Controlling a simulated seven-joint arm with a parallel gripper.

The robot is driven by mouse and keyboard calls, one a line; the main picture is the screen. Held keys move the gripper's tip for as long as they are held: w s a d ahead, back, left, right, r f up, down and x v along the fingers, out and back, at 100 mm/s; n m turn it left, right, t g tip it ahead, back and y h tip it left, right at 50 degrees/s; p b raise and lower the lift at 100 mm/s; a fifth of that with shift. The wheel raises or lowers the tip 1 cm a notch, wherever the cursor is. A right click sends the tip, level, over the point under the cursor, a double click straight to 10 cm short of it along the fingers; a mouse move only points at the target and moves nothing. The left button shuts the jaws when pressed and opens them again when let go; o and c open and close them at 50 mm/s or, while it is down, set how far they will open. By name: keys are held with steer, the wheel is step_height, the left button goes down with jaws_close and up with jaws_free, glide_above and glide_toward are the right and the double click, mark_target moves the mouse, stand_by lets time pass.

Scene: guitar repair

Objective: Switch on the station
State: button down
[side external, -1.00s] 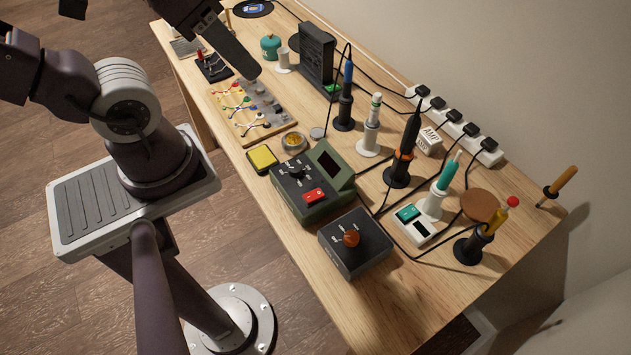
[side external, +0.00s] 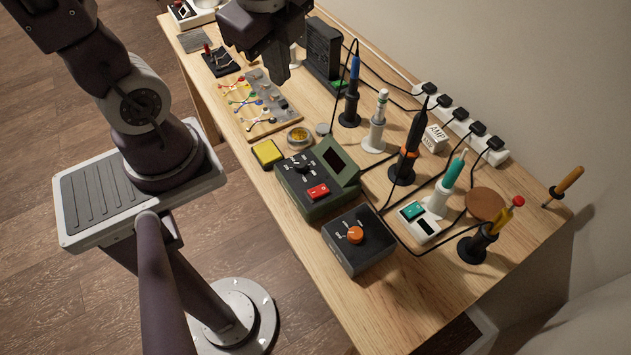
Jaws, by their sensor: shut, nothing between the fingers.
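Several soldering stations stand on the bench; I cannot tell which one the task means. A small white station (side external: 426,229) has a teal button (side external: 413,210) and a dark screen. My gripper (side external: 283,77) is shut and empty, pointing down above the far part of the bench, behind the green station and apart from all the stations.
Irons in holders stand along the right, including a blue one (side external: 352,75) and a teal one (side external: 453,174). Black cables run to a white power strip (side external: 463,124). A yellow sponge (side external: 267,152), a brass-wool tin (side external: 299,138) and a wired board (side external: 275,117) lie left.

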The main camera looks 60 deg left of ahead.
step_height(320, 180, down, 5)
steer(key=w+d+m+g, duration=0.1)
steer(key=w+m+g, duration=0.15)
steer(key=m, duration=0.75)
steer(key=m+h, duration=0.3)
steer(key=m, duration=0.9)
glide_above(312, 193)
steer(key=w, duration=0.3)
step_height(312, 193, down, 6)
steer(key=shift+s+r+g, duration=0.2)
steer(key=shift+r+g, duration=0.05)
steer(key=shift+g, duration=0.2)
steer(key=f, duration=0.4)
steer(key=s+f, duration=0.1)
steer(key=f, duration=0.4)
steer(key=s+f, duration=0.1)
steer(key=f, duration=0.4)
steer(key=shift+s+f, duration=0.15)
steer(key=shift+f, duration=0.05)
